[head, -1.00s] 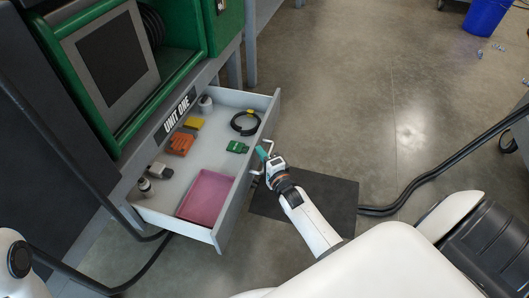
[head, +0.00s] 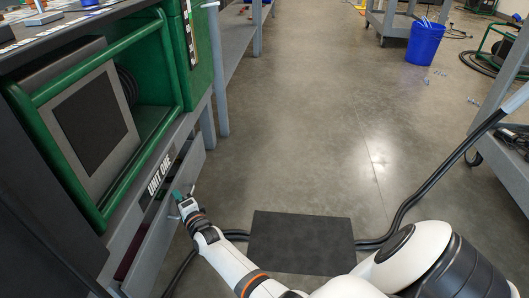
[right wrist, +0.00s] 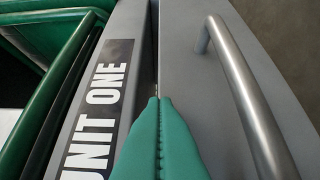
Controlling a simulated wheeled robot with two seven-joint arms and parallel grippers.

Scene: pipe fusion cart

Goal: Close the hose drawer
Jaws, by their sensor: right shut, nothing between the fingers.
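The hose drawer (head: 161,238) is pushed most of the way into the grey cabinet under the "UNIT ONE" label (head: 159,174). A narrow dark gap shows along its top edge, with a bit of the pink tray (head: 127,256) inside. My right gripper (head: 177,195) is shut and empty at the drawer front. In the right wrist view its teal fingertips (right wrist: 158,102) lie over the seam between label panel and drawer front; I cannot tell whether they touch. The metal drawer handle (right wrist: 243,92) is to their right, not gripped. My left gripper is out of view.
A green-framed unit (head: 100,120) sits above the drawer. A black mat (head: 302,242) and a dark hose (head: 400,215) lie on the floor to the right. A blue bucket (head: 425,43) stands far off. The middle floor is clear.

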